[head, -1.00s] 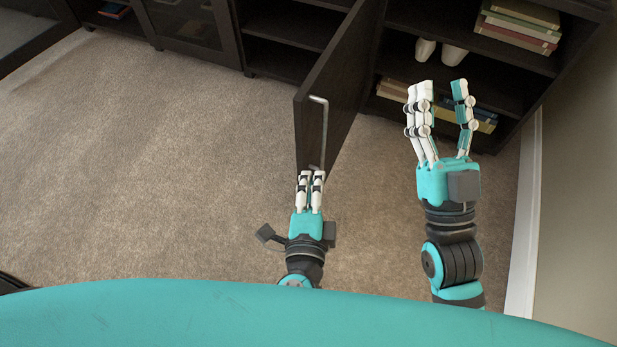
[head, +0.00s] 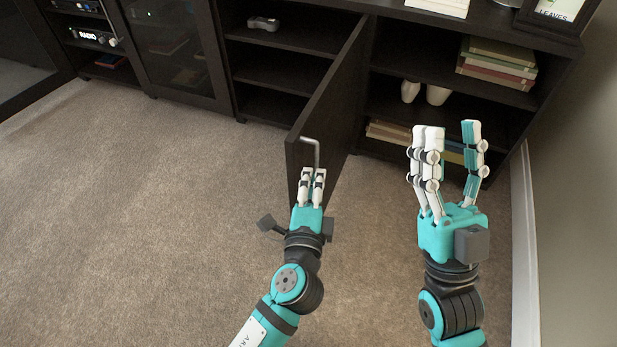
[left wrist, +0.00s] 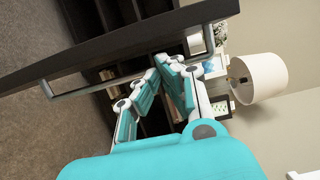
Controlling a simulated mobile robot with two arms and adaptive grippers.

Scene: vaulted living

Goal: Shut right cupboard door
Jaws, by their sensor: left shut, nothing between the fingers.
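The right cupboard door (head: 335,95) is dark wood and stands wide open, jutting out from the cabinet toward me. Its metal bar handle (head: 316,152) is on its near end. My left gripper (head: 312,174) is shut and empty, with its fingertips close to the handle; I cannot tell whether they touch. In the left wrist view the door (left wrist: 110,45) runs across the top, with the handle (left wrist: 100,86) beside the fingers. My right gripper (head: 450,130) is open and empty, in front of the shelves to the right of the door.
The dark cabinet (head: 400,50) holds books (head: 497,62) and white objects (head: 424,91) on its right shelves. A closed glass door (head: 170,50) is to the left. A wall (head: 580,150) borders the right side. The carpet (head: 130,220) at left is clear.

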